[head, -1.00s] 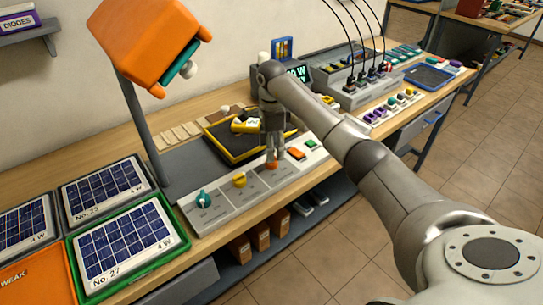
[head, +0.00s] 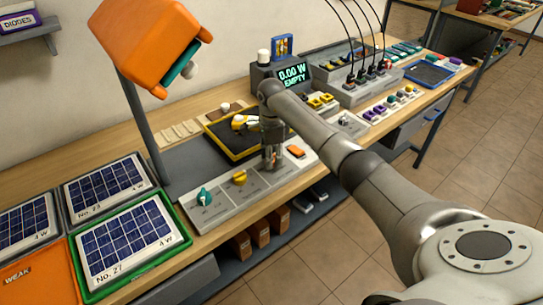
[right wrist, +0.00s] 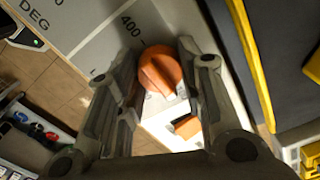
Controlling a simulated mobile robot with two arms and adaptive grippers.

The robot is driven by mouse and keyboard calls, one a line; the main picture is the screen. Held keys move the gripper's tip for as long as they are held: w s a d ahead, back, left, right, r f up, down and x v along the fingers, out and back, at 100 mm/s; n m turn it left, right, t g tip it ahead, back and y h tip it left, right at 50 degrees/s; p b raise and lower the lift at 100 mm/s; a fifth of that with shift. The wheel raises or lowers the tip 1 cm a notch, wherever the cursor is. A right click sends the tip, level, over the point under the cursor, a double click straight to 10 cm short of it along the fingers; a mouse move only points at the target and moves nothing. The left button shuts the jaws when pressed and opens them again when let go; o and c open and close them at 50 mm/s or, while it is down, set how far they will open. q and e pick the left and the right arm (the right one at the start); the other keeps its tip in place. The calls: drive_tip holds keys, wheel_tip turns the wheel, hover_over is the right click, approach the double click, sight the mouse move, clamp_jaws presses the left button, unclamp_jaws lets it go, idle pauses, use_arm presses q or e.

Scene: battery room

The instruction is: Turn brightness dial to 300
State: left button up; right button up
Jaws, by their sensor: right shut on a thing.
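The grey control panel (head: 240,197) carries a teal dial (head: 204,196), a yellow dial (head: 239,177) and an orange dial (right wrist: 160,69). My right gripper (head: 271,163) is over the orange dial, which it hides in the head view. In the right wrist view the gripper (right wrist: 158,75) has its fingers on either side of the orange dial, shut on it. A printed "400" (right wrist: 130,24) is beside this dial; its pointer reading and name are unclear. The display (head: 293,75) reads "0.00 W EMPTY". My left gripper is not in view.
An orange lamp head (head: 145,40) on a grey post overhangs the bench at left. A dark tray with a yellow rim (head: 232,155) is behind the panel. An orange button (head: 296,152) is right of the gripper. Solar panels (head: 125,235) lie at left.

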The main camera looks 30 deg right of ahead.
drive_tip(key=shift+c, duration=0.5)
drive_tip(key=shift+m, duration=0.4)
drive_tip(key=shift+m+b, duration=0.35)
drive_tip(key=shift+m, duration=0.25)
drive_tip(key=m, duration=0.2)
drive_tip(key=shift+m, duration=0.3)
drive_tip(key=m, duration=0.6)
drive_tip(key=shift+r, duration=0.1)
drive_tip(key=m, duration=0.6)
drive_tip(key=shift+m, duration=0.4)
drive_tip(key=m+p, duration=0.1)
drive_tip(key=m, duration=0.5)
drive_tip(key=shift+m+p, duration=0.3)
